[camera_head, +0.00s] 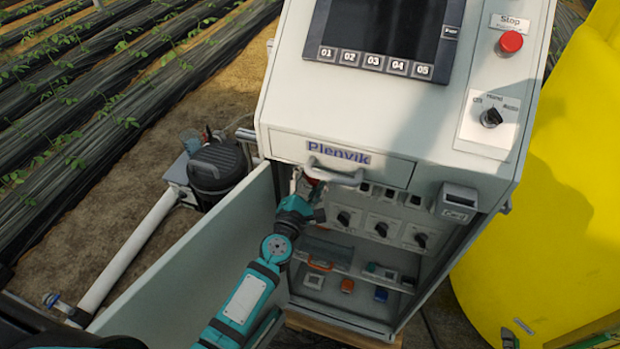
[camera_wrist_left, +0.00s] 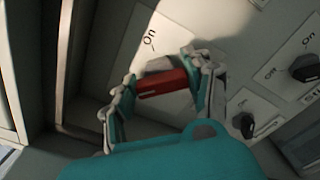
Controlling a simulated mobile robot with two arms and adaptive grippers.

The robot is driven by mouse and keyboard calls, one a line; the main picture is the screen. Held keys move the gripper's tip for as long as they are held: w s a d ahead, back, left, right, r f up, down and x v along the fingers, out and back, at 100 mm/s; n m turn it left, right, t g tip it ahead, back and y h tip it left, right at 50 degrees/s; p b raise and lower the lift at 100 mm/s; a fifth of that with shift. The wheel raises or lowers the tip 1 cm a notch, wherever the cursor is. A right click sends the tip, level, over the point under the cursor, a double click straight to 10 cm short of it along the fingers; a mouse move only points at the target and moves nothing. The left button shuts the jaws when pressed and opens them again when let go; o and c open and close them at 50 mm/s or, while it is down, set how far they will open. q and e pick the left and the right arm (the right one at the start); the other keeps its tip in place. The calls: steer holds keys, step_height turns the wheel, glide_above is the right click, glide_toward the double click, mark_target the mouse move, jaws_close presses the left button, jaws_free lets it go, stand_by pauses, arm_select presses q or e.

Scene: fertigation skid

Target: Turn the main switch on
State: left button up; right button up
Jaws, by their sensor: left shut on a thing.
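The main switch has a red handle (camera_wrist_left: 163,83) on a pale plate with an "On" label (camera_wrist_left: 149,40) in the left wrist view. My left gripper (camera_wrist_left: 166,82) is shut on this handle, with one finger at each end. In the head view the red handle (camera_head: 311,181) shows just under the "Plenvik" panel, partly hidden by my left gripper (camera_head: 304,192). The handle lies slightly tilted in the wrist view; I cannot tell which mark it points to. My right gripper is not in view.
Several black rotary switches (camera_head: 381,229) sit right of the gripper. A drawer handle (camera_head: 335,178) is close above it. The open cabinet door (camera_head: 215,243) stands left of my arm. A red stop button (camera_head: 510,42) is higher up; a yellow tank (camera_head: 560,190) stands right.

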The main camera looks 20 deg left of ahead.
arm_select(q)
steer(key=m+p, duration=0.1)
steer(key=m, duration=0.3)
steer(key=shift+d+f+m, duration=0.1)
steer(key=shift+m, duration=0.3)
steer(key=m+p, duration=0.1)
steer(key=m, duration=0.3)
steer(key=shift+f+m, duration=0.15)
steer(key=shift+m, duration=0.15)
steer(key=m+p, duration=0.1)
steer(key=m, duration=0.4)
steer(key=shift+f+p, duration=0.2)
steer(key=shift+p, duration=0.1)
steer(key=shift+f+m+p, duration=0.1)
steer(key=shift+m+p, duration=0.2)
steer(key=shift+m, duration=1.5)
steer(key=shift+f, duration=0.1)
steer(key=o, duration=1.2)
